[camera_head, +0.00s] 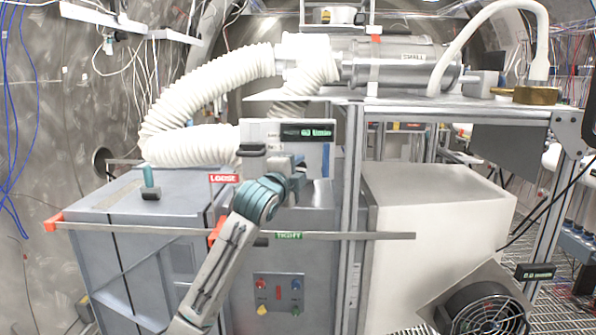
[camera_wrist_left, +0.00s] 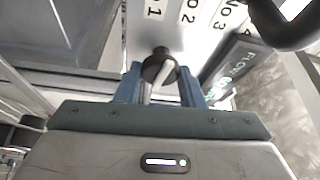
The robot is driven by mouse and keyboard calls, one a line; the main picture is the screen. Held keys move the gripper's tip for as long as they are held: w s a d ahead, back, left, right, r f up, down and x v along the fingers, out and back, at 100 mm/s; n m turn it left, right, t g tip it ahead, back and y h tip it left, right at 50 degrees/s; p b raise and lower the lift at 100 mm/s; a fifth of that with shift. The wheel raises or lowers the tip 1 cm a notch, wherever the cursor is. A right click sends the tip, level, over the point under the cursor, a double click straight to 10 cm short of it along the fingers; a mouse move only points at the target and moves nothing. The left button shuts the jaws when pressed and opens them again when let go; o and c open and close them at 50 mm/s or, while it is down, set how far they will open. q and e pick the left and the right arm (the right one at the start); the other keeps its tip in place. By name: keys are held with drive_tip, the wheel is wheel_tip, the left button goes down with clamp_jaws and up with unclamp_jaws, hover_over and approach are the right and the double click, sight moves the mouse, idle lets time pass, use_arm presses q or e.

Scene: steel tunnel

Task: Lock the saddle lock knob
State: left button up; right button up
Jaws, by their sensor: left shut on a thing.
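My left gripper (camera_head: 297,171) reaches up from the bottom of the head view to the front of a white panel box (camera_head: 259,131). In the left wrist view, its two blue fingers (camera_wrist_left: 160,82) are shut around a small black round knob (camera_wrist_left: 159,66) with a pale metal stem or lever. In the head view, the gripper hides the knob. A red LOOSE label (camera_head: 224,178) sits left of the arm, and a green TIGHT label (camera_head: 288,236) is on the rail below. I cannot tell the knob's turn angle. My right gripper is not in view.
A long grey rail (camera_head: 350,236) crosses in front of grey cabinets (camera_head: 150,205). A teal-handled lever (camera_head: 148,178) stands on the left cabinet. White ribbed hose (camera_head: 200,100) curves above. A vertical post (camera_head: 352,190) stands right of the gripper. A fan (camera_head: 487,312) is at bottom right.

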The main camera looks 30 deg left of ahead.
use_arm(q)
drive_tip(key=shift+f+m, duration=0.1)
drive_tip(key=shift+m, duration=0.3)
drive_tip(key=o, duration=1)
drive_tip(key=shift+s, duration=0.15)
drive_tip(key=s+d+b, duration=0.1)
drive_tip(key=s+b, duration=0.4)
drive_tip(key=s, duration=0.5)
drive_tip(key=shift+s+d+b, duration=0.2)
drive_tip(key=shift+d+b, duration=0.1)
drive_tip(key=shift+d, duration=0.05)
